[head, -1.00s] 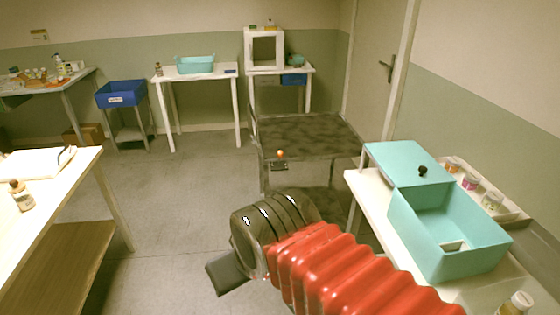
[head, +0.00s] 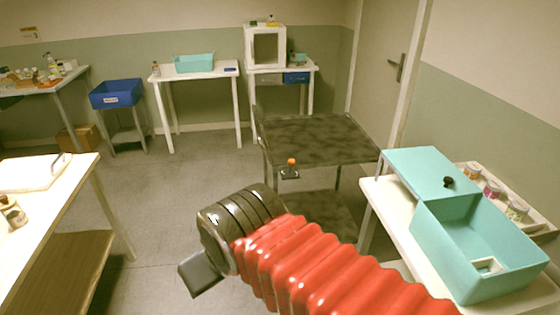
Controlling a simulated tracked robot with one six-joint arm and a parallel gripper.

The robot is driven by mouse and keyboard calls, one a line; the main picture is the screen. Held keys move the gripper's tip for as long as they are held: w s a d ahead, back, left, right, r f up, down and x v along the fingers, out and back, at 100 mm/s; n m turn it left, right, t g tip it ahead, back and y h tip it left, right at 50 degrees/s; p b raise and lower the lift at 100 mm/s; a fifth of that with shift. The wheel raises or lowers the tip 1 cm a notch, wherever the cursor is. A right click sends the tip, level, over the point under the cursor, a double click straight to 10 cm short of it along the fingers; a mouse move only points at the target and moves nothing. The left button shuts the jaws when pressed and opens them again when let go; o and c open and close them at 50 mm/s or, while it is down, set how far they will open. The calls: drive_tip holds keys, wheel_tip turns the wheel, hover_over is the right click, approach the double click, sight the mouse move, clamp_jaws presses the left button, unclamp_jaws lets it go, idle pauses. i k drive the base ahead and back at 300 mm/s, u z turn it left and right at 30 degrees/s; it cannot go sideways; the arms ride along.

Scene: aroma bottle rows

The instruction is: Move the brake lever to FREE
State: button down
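A dark mottled cart (head: 318,142) stands in the middle of the room, beyond my arm. A small lever with an orange knob (head: 291,162) sits on a dark plate at the cart's near left edge. I cannot read any FREE marking from here. My gripper (head: 201,274) points down and left at the end of my red-sleeved arm, over the floor. It is well apart from the lever, nearer to me and to its left. Only one dark, flat part of it shows, so its opening is hidden.
A white table with a teal lidded box (head: 478,250) and a tray of jars (head: 518,212) stands right of the cart. A worktable (head: 82,172) is at left. White tables and a blue bin (head: 116,94) line the back. Floor (head: 185,180) left of the cart is clear.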

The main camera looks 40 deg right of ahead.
sight(292, 162)
drive_tip(key=u, duration=0.1)
drive_tip(key=i, duration=0.9)
drive_tip(key=z, duration=0.7)
drive_tip(key=i, duration=0.7)
drive_tip(key=z, duration=0.5)
